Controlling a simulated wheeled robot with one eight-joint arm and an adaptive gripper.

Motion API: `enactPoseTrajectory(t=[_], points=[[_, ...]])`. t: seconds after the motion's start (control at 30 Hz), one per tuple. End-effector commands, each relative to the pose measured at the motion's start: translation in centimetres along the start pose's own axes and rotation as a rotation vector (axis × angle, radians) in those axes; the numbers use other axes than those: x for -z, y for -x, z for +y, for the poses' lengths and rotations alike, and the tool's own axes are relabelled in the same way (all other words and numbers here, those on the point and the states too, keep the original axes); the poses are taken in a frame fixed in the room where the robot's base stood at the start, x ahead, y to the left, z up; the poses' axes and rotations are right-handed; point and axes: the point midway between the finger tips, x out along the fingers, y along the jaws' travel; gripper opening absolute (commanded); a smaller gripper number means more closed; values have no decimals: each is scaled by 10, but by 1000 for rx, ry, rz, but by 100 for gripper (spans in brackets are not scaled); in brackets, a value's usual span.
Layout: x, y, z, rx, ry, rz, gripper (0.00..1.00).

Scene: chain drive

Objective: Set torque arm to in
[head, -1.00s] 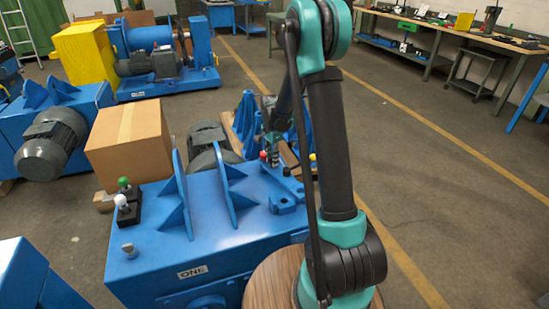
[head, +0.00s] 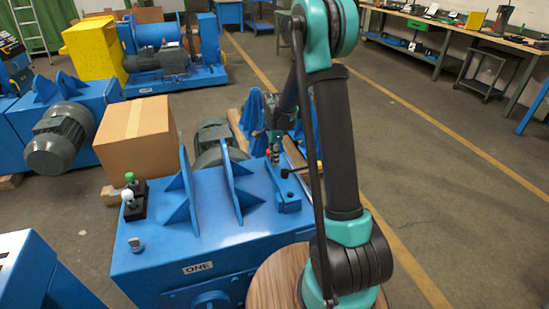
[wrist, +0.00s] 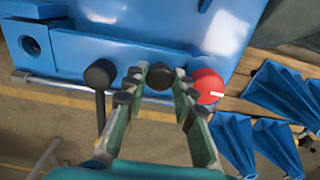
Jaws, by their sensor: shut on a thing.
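In the wrist view my gripper (wrist: 160,84) has its two fingertips closed around a round black knob (wrist: 160,74). A second black knob on a dark lever (wrist: 98,74) stands to its left, outside the fingers. A red knob with a white mark (wrist: 207,85) is at the right fingertip; I cannot tell whether they touch. My arm hides part of that area. No label tells which control is the torque arm.
On the machine's top are upright blue brackets (head: 185,195) and, at the left, green and white knobs (head: 129,186). A cardboard box (head: 137,138) and a motor stand behind it. Blue stands rest on a pallet (wrist: 288,108) beside the controls. The floor to the right is open.

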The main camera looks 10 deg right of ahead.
Motion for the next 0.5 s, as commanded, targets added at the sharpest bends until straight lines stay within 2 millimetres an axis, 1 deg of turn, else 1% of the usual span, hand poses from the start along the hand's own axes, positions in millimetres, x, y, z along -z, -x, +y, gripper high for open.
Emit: enactPoseTrajectory(t=[0.07, 0.1, 0.13, 0.17, 0.4, 0.5], points=[[-1, 0, 0, 1, 1, -2, 0], [-1, 0, 0, 1, 1, -2, 29], [-1, 0, 0, 1, 1, -2, 33], [-1, 0, 0, 1, 1, -2, 35], [-1, 0, 0, 0, 1, -1, 35], [-1, 3, 0, 0, 1, -1, 35]])
